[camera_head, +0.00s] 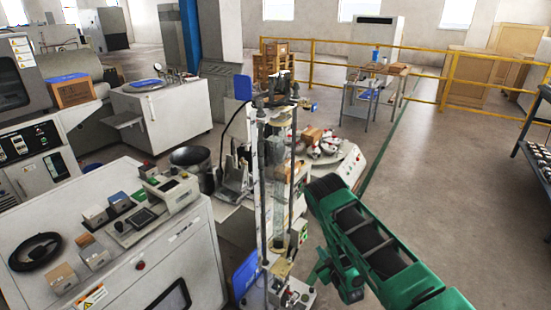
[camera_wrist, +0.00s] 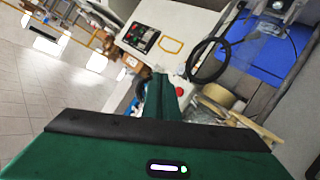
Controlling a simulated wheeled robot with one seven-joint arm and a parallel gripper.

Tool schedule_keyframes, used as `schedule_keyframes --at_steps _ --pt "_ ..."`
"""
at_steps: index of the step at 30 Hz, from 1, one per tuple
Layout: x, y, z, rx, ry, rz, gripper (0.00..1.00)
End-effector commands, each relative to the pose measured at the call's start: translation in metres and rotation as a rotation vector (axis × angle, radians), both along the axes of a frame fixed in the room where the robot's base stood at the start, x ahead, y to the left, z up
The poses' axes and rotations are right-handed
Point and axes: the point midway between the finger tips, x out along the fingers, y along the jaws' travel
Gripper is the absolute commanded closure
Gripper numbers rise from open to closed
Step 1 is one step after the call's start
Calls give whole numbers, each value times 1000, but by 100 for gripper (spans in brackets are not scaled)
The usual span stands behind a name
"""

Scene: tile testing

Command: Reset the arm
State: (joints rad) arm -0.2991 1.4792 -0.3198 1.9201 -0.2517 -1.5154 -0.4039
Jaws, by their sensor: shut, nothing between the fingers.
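My green arm (camera_head: 375,245) reaches in from the lower right of the head view and bends near the middle. Its lower end is beside the base of a tall column-like test rig. My gripper (camera_wrist: 160,88) shows in the wrist view as green fingers together, with nothing held between them. Beyond the fingers, the wrist view shows a white panel with a black control box (camera_wrist: 140,38), a black ring (camera_wrist: 208,60) and a blue surface (camera_wrist: 262,58). I cannot tell from these views whether the gripper touches anything.
The tall rig (camera_head: 277,190) stands close left of my arm. A white machine cabinet (camera_head: 125,262) with small boxes on top fills the lower left. A yellow railing (camera_head: 350,47) and a small table (camera_head: 365,85) are behind. A dark shelf (camera_head: 533,150) is far right; the floor between is clear.

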Motion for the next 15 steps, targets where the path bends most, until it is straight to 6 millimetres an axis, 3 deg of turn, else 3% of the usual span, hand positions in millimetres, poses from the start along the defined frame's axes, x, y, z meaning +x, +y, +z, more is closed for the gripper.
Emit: schedule_keyframes --at_steps 5,9,15 --pt "21 -15 32 -1 49 -47 100" --pt "37 -35 68 5 125 -109 100" --pt "43 -69 122 17 238 -204 100"
